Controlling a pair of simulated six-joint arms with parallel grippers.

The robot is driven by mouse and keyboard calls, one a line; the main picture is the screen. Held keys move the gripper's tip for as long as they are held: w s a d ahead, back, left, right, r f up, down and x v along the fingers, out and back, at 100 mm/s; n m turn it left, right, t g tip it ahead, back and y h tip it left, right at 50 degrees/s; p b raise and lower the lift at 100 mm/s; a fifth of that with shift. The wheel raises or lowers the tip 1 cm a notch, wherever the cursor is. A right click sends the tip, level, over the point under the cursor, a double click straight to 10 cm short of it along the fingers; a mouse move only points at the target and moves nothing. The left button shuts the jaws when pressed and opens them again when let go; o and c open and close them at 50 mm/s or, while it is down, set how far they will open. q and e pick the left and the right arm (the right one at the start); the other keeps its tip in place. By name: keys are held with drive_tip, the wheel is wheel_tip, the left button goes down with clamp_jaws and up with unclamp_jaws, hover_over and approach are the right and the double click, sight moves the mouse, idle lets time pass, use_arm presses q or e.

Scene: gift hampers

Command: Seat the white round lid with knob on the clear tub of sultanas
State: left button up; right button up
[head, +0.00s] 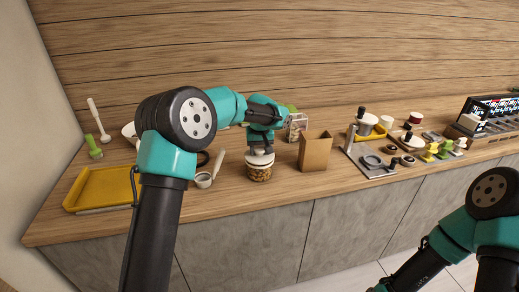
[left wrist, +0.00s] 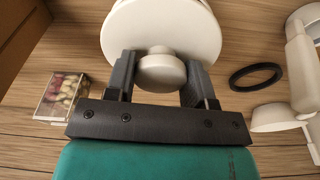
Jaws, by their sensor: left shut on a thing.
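The clear tub of sultanas (head: 259,174) stands upright near the counter's front edge in the head view. The white round lid (head: 261,160) is at the tub's mouth there; I cannot tell whether it is fully seated. My left gripper (head: 260,148) is above the tub, shut on the lid's knob. In the left wrist view the lid (left wrist: 160,25) fills the top middle, and its knob (left wrist: 162,72) is between the two fingers of my left gripper (left wrist: 160,78). The lid hides the tub there. My right gripper is out of view; only part of my right arm shows.
A yellow tray (head: 103,189) lies at the far left. A black ring (left wrist: 256,77) lies right of the lid.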

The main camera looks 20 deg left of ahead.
use_arm(q)
drive_tip(key=shift+f, duration=0.45)
idle(0.9)
drive_tip(key=o, duration=1)
drive_tip(key=r, duration=0.5)
drive_tip(key=s+r, duration=0.1)
drive_tip(key=r, duration=0.5)
drive_tip(key=s+d+r, duration=0.1)
drive_tip(key=r, duration=0.5)
drive_tip(key=shift+s+r, duration=0.15)
drive_tip(key=shift+s, duration=0.05)
